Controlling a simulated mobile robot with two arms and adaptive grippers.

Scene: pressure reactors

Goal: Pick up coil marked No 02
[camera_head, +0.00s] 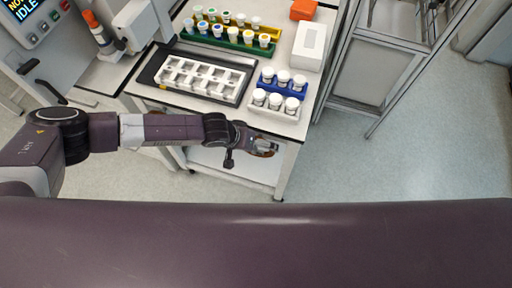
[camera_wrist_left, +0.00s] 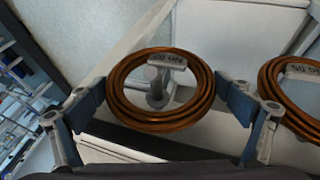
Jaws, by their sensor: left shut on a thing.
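A copper-coloured coil (camera_wrist_left: 160,121) hangs on a peg with a pale tag (camera_wrist_left: 168,61) in the left wrist view. The tag's lettering is upside down and too small to read surely. My left gripper (camera_wrist_left: 162,97) has its two fingers on opposite sides of this coil, shut on it. A second coil (camera_wrist_left: 284,102) hangs to the right, cut off by the frame edge, with its own tag (camera_wrist_left: 302,73). In the head view my left gripper (camera_head: 247,141) is at the cart's front side, by a coil (camera_head: 265,153) under the tabletop edge. My right gripper is not in view.
The cart top (camera_head: 143,92) carries a dark tray with a white rack (camera_head: 202,77), vial racks (camera_head: 231,37), a blue rack of white-capped jars (camera_head: 283,84) and a white box (camera_head: 310,46). A metal frame (camera_head: 380,60) stands right. Floor at the right (camera_head: 430,150) is clear.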

